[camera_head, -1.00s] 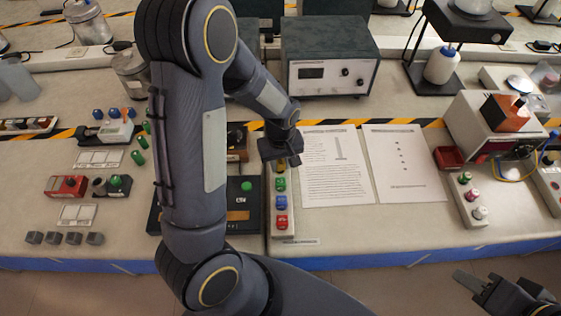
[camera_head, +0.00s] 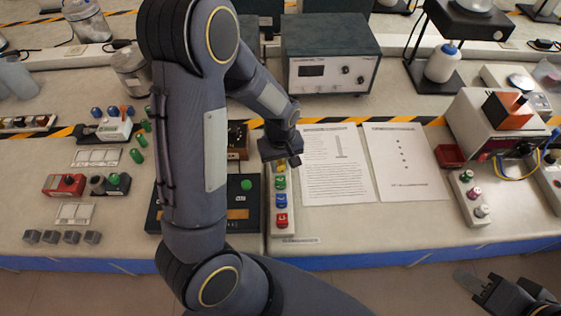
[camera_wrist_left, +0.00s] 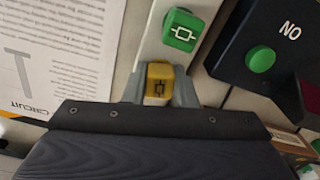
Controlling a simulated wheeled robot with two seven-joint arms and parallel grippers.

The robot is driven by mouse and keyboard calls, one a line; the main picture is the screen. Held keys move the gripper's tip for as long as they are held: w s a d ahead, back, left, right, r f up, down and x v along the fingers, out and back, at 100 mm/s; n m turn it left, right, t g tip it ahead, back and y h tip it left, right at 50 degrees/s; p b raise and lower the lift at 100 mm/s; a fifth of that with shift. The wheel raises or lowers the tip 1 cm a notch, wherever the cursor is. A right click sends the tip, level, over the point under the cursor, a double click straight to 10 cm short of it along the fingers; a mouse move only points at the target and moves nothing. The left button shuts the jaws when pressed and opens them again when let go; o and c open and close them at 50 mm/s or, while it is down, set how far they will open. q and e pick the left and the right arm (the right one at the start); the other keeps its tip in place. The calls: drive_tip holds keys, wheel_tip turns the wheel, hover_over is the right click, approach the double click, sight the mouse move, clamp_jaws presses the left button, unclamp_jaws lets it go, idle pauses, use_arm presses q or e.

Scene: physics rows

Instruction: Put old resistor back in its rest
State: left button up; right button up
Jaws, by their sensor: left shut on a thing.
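A yellow resistor block (camera_wrist_left: 158,82) with a circuit symbol is between the fingers of my left gripper (camera_wrist_left: 160,92) in the wrist view. The gripper is shut on it. In the head view the left gripper (camera_head: 281,154) is at the far end of a white rest strip (camera_head: 286,236), and a bit of yellow (camera_head: 281,168) shows below it. The strip also holds a green block (camera_head: 281,182), a blue block (camera_head: 281,199) and a red block (camera_head: 281,220). Whether the yellow block is fully seated is hidden. My right gripper (camera_head: 468,281) is off the bench's front edge, its opening unclear.
A black box with a green button (camera_head: 246,185) stands left of the strip, partly behind my left arm. Printed sheets (camera_head: 337,180) lie to its right. A grey power unit (camera_head: 330,72) stands behind. Another strip with knobs (camera_head: 470,198) lies further right. The front right bench is clear.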

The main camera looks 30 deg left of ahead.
use_arm(q)
drive_tip(key=shift+f, duration=0.4)
drive_tip(key=o, duration=1.4)
drive_tip(key=shift+o, duration=0.2)
drive_tip(key=shift+s+d+r+p, duration=0.1)
drive_tip(key=shift+r+p, duration=0.85)
drive_tip(key=shift+r, duration=0.35)
drive_tip(key=shift+r+p, duration=1.75)
drive_tip(key=shift+r, duration=0.45)
